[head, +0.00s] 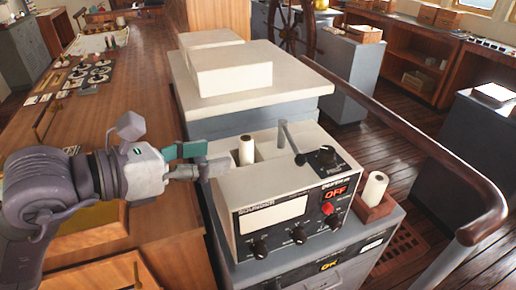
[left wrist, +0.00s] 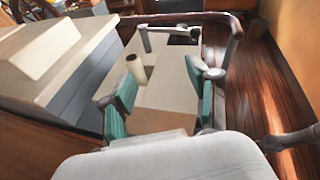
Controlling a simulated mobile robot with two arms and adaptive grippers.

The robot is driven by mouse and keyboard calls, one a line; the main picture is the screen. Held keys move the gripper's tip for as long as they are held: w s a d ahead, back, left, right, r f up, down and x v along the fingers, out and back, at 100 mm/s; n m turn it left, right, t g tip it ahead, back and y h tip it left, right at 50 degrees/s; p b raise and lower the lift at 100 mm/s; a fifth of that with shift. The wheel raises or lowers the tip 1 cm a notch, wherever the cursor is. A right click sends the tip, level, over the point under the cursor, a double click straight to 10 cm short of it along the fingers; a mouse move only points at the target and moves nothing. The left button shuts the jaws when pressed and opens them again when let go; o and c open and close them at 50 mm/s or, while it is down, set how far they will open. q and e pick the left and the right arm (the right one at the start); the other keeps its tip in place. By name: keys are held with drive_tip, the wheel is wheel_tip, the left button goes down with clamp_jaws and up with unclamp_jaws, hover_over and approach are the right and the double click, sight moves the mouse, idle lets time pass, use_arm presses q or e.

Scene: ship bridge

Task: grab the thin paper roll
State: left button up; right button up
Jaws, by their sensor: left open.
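A thin white paper roll (head: 246,152) stands upright in a recess at the back of the white sounder device (head: 272,186). It also shows in the left wrist view (left wrist: 136,68), left of the middle between and beyond the fingers. A wider white paper roll (head: 374,187) stands in a small wooden holder (head: 372,212) to the right of the device. My left gripper (head: 212,160) is open and empty at the device's left side, just left of the thin roll and apart from it. Its green-padded fingers (left wrist: 160,82) are spread. My right gripper is not in view.
The device's raised lever (head: 290,138) stands right of the thin roll. White blocks (head: 228,68) lie on the console top (head: 305,78) behind it. A brown handrail (head: 420,140) curves along the right. A wooden chart table (head: 110,110) is at left.

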sight(240, 143)
use_arm(q)
drive_tip(key=w+d+f+y, duration=0.1)
drive_tip(key=w, duration=0.1)
drive_tip(key=w+d+f+y+p, duration=0.1)
drive_tip(key=w, duration=0.2)
drive_tip(key=w+f+t+p, duration=0.1)
drive_tip(key=w, duration=0.1)
drive_tip(key=shift+w+d+f+n+y, duration=0.2)
drive_tip(key=shift+w+d+n+y, duration=0.1)
drive_tip(key=shift+w+d+y, duration=0.1)
drive_tip(key=p+x, duration=0.3)
drive_tip(key=x, duration=0.2)
drive_tip(key=shift+d, duration=0.2)
drive_tip(key=shift+w+d+f, duration=0.1)
clamp_jaws()
